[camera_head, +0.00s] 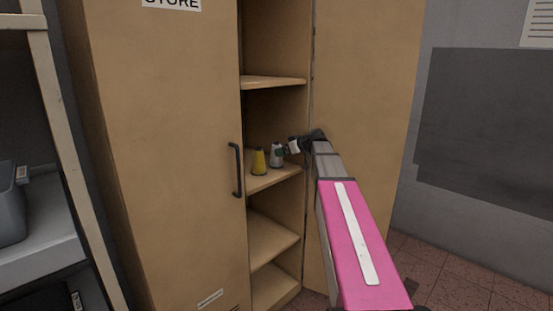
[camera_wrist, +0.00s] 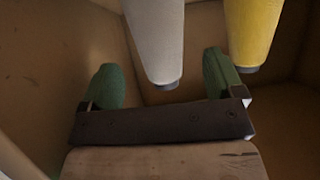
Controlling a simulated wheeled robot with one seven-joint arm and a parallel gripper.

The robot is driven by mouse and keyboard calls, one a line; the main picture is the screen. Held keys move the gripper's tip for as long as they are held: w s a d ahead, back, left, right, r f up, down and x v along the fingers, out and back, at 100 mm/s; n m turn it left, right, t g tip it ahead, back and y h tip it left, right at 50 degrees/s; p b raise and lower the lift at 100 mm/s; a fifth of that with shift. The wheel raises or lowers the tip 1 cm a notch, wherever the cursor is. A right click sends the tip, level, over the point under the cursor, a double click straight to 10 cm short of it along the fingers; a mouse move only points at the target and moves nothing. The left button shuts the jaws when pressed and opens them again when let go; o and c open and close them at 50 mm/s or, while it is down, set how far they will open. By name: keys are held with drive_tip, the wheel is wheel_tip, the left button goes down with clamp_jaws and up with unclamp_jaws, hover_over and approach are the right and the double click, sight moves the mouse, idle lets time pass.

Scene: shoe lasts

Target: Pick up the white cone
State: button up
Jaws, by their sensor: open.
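The white cone (camera_head: 277,154) stands upright on a middle shelf inside the cupboard, just right of the yellow cone. My gripper (camera_head: 286,149) reaches in from the right, close beside the white cone. In the wrist view the white cone (camera_wrist: 155,38) comes in from the top edge, its narrow dark-tipped end lying between my two green fingers (camera_wrist: 162,82). The fingers are open, with a gap to the cone on both sides. I cannot tell how deep between the fingers the cone is. Its wide end is out of the wrist view.
The yellow cone (camera_head: 259,163) stands close to the white one; in the wrist view it (camera_wrist: 252,32) is just beyond the right finger. A shelf above (camera_head: 272,82) and the cupboard's left door (camera_head: 170,150) bound the space. The other shelves look empty.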

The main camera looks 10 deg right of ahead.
sight(276, 162)
drive_tip(key=x, duration=0.5)
drive_tip(key=c, duration=1.1)
